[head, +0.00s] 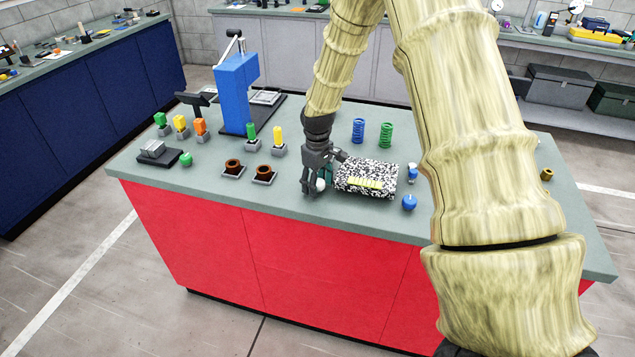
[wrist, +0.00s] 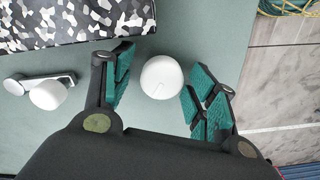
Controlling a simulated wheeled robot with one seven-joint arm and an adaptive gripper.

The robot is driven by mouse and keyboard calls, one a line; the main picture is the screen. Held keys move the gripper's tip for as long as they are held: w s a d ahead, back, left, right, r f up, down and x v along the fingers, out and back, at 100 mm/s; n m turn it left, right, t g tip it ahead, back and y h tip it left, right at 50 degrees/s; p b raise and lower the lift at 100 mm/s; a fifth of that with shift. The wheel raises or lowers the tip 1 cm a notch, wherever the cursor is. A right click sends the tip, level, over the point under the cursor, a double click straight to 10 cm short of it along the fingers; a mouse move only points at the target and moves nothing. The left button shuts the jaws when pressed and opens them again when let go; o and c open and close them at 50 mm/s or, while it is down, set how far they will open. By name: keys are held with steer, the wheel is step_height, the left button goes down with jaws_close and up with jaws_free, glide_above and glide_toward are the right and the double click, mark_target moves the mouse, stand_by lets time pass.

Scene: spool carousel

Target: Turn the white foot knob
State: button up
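A white round knob (wrist: 161,77) with a thin line on its top sits between the two fingers of my gripper (wrist: 157,92) in the wrist view. My gripper is open, with teal pads and a visible gap on each side of the knob. In the head view my gripper (head: 319,172) points down at the bench's front edge, and a bit of the white knob (head: 320,184) shows between its fingers. A second white knob (wrist: 48,94) on a short metal lever lies to the left in the wrist view.
A black-and-white speckled box (head: 352,169) with a yellow label stands just right of my gripper. Two brown rings on small holders (head: 264,174) are to the left. The bench edge is close.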

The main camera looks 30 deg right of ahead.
steer(key=c, duration=0.9)
steer(key=shift+m, duration=0.6)
steer(key=o, duration=0.8)
steer(key=shift+o, duration=1.1)
steer(key=shift+d, duration=0.1)
steer(key=shift+w+a, duration=0.15)
steer(key=shift+a, duration=0.05)
